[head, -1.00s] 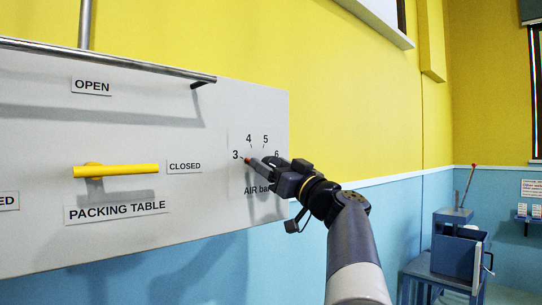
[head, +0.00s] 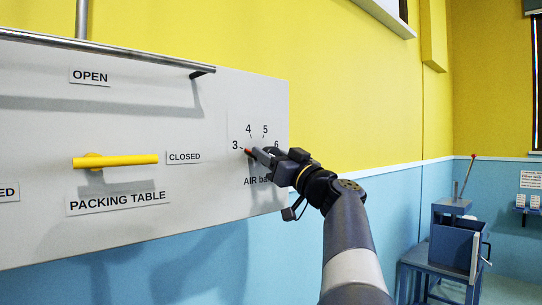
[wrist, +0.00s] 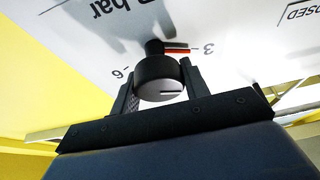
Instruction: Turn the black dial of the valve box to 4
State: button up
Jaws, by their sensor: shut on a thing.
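The valve box (head: 220,105) is a pale grey panel with the scale numbers 3, 4, 5 and 6 at its right end, above the partly hidden label AIR bar. The black dial (wrist: 160,70) has a grey end face with a dark line and a red pointer. The pointer's red end (head: 248,152) is at the 3 mark; the wrist view shows it beside the 3 too. My gripper (head: 265,155) is shut on the dial, one finger on each side, and hides most of it in the head view.
A yellow lever (head: 120,160) sits on the panel at left, level with the CLOSED label. A metal rail (head: 110,55) runs along the panel's top. A blue machine on a stand (head: 452,240) is at far right. The wall beside the panel is clear.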

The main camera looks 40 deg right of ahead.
jog(key=shift+f+m+b, duration=0.1)
jog(key=shift+m+b, duration=0.2)
jog(key=shift+m, duration=0.1)
jog(key=shift+m+h+b, duration=0.45)
jog(key=shift+m+h, duration=0.15)
jog(key=shift+m, duration=0.1)
jog(key=m+h+b, duration=0.1)
jog(key=m+h, duration=0.1)
jog(key=m, duration=0.3)
jog(key=m+h, duration=0.1)
jog(key=shift+d+m+g+h, duration=0.1)
jog(key=shift+m+g+h, duration=0.2)
jog(key=shift+m, duration=0.1)
jog(key=shift+m+g+h+p, duration=0.4)
jog(key=shift+m+h+p, duration=0.35)
jog(key=shift+m, duration=0.95)
jog(key=shift+d, duration=0.1)
jog(key=o, duration=1)
